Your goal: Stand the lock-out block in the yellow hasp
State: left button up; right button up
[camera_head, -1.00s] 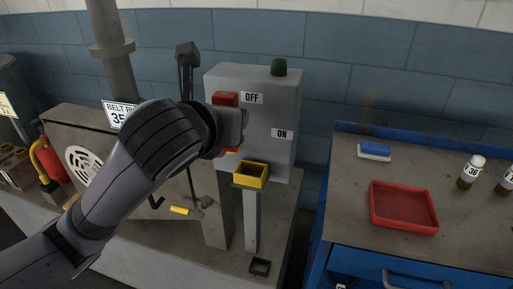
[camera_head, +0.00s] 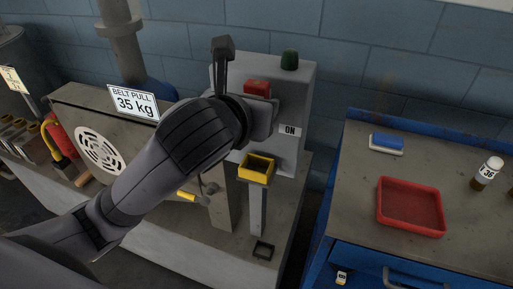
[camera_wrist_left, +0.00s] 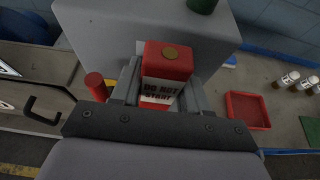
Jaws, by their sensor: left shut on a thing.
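The lock-out block is red, with a brass-coloured disc on top and a white "DO NOT START" label. It shows in the head view (camera_head: 257,88) and the left wrist view (camera_wrist_left: 168,60). My left gripper (camera_head: 262,106) is shut on it, one finger on each side, as the wrist view (camera_wrist_left: 164,82) also shows. The yellow hasp (camera_head: 257,168) is an open-topped box on a grey post, in front of the grey switch box. The block is held well above the hasp, apart from it, roughly upright. The hasp is hidden in the wrist view. My right gripper is not in view.
The grey switch box (camera_head: 300,85) with a green knob (camera_head: 289,60) stands close behind the gripper. A blue bench at right holds a red tray (camera_head: 410,206), a blue-and-white block (camera_head: 386,143) and a bottle (camera_head: 487,172).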

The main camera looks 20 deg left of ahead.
pick_arm(q)
notch_tip(320, 180, down, 10)
dwell(0.5)
jog(key=shift+f, duration=0.15)
jog(key=o, duration=1.1)
